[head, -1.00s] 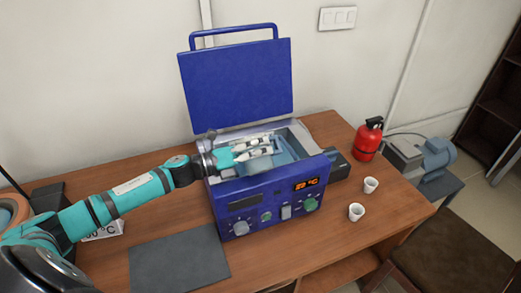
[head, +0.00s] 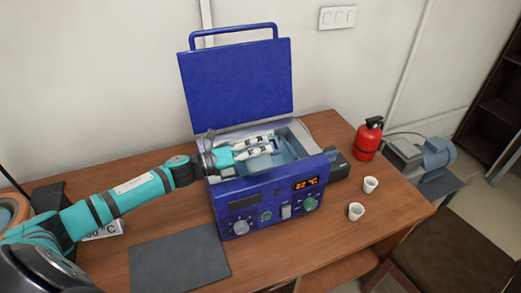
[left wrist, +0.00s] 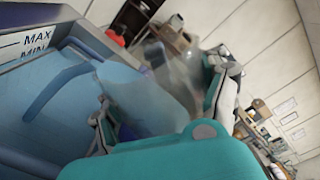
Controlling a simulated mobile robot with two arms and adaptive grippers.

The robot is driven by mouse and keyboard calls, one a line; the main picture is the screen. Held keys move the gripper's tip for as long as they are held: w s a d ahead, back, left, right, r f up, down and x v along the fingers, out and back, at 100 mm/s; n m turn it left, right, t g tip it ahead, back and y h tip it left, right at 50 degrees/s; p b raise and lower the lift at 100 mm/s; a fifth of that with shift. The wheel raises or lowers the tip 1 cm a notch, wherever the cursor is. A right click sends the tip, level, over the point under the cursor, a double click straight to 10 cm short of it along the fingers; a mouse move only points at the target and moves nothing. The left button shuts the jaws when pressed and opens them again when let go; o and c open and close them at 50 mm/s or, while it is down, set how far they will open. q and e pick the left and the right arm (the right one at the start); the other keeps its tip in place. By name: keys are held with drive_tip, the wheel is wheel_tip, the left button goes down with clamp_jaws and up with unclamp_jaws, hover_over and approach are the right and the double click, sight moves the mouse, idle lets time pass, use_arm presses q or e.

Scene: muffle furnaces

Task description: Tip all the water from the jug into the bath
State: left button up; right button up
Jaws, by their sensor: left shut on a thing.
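The blue water bath (head: 262,212) stands on the table with its lid (head: 236,82) raised. My left gripper (head: 266,144) is over the open basin, shut on the jug. The jug is clear and hard to make out in the head view. In the left wrist view the see-through jug (left wrist: 182,62) shows between the fingers and looks tilted. Pale blue water (left wrist: 140,95) shows below and beside it, and I cannot tell how much is left in the jug. MAX and MIN marks show on the bath's inner wall (left wrist: 35,48). My right gripper is out of view.
Two white cups (head: 370,185) and a red extinguisher-like bottle (head: 368,139) stand to the right of the bath. A dark grey mat (head: 180,262) lies at front left. A grey-blue machine (head: 425,155) stands beyond the table's right end.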

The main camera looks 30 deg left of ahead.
use_arm(q)
drive_tip(key=shift+w+a+f+n+p, duration=0.1)
drive_tip(key=shift+a+f+n+p, duration=0.05)
drive_tip(key=shift+n, duration=0.4)
drive_tip(key=shift+w+a+f+n+p, duration=0.1)
drive_tip(key=shift+f+n+p, duration=0.05)
drive_tip(key=shift+n, duration=0.4)
idle(0.4)
drive_tip(key=shift+w+a+r+n+p, duration=0.15)
drive_tip(key=shift+r+n+p, duration=0.25)
drive_tip(key=shift+n+p, duration=0.45)
idle(1.1)
drive_tip(key=shift+n, duration=0.35)
drive_tip(key=shift+s+a, duration=0.35)
drive_tip(key=shift+a, duration=0.1)
drive_tip(key=shift+x, duration=1)
drive_tip(key=shift+w+d, duration=0.2)
